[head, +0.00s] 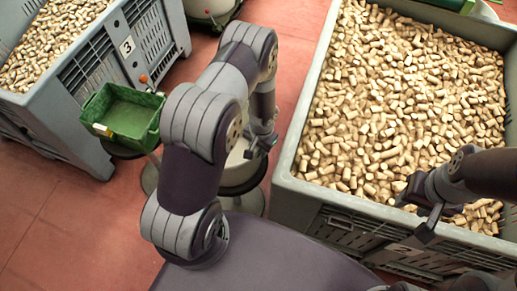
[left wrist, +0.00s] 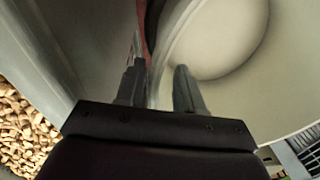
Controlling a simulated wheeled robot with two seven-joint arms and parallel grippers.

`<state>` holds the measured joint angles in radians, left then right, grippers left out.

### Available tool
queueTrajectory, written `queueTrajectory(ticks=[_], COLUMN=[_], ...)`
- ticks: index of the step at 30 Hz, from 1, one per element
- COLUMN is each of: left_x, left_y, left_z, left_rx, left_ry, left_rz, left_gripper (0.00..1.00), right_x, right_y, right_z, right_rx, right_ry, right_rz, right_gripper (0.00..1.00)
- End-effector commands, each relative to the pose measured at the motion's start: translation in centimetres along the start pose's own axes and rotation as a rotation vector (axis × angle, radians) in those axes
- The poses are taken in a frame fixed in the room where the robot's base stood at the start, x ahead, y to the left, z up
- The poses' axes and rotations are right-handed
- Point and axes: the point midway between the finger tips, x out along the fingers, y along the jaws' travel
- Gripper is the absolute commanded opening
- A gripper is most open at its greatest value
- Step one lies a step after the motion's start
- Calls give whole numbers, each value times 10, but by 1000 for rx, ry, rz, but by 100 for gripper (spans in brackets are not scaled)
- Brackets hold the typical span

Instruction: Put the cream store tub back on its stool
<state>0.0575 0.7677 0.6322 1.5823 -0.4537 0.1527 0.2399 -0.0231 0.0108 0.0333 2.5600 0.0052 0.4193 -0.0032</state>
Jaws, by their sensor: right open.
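The cream tub (head: 240,172) stands between my left arm and the large cork crate in the head view, partly hidden by that arm. In the left wrist view I look into its pale inside and round bottom (left wrist: 222,38). My left gripper (head: 262,146) is at its rim. In the left wrist view its two fingers (left wrist: 159,68) lie on either side of the rim; whether they press on it is unclear. A grey round base (head: 245,201) shows below the tub; I cannot tell if it is the stool. My right gripper (head: 415,213) is open over the cork crate.
The large grey crate (head: 285,160) full of corks stands right of the tub. A green bin (head: 112,135) sits on a round stool (head: 122,151) at left. Another cork crate, marked 3 (head: 148,42), is behind it. Red floor (head: 60,215) is free at lower left.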

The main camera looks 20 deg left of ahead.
Motion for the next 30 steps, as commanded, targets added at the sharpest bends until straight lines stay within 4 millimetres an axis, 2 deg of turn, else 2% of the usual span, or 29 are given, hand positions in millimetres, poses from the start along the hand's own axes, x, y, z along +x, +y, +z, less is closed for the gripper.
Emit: queueTrajectory(ticks=[1,6,14,17,18,19,21,22,25,30], left_x=[-16,-63,-110,-170,-197,-216,-248,-257,-273,-275], left_y=[0,0,0,7,12,16,26,29,37,38], left_z=[-1,-1,1,14,28,39,67,78,103,108], left_rx=[-1,-1,-5,-39,-58,-72,-101,-110,-130,-134], left_ry=[3,2,7,40,56,68,90,96,109,106], left_rz=[0,-1,0,6,13,20,37,44,61,65], left_gripper=[36,36,36,36,36,36,36,36,36,36], right_x=[-5,-11,-14,-14,-14,-14,-14,-14,-14,-14], right_y=[0,0,0,0,0,0,0,0,0,0], right_z=[-1,-1,-2,-2,-2,-2,-2,-2,-2,-2], right_rx=[0,0,0,0,0,0,0,0,0,0], right_ry=[0,0,0,0,0,0,0,0,0,0], right_rz=[0,0,0,0,0,0,0,0,0,0], right_gripper=[43,43,43,43,43,43,43,43,43,43])
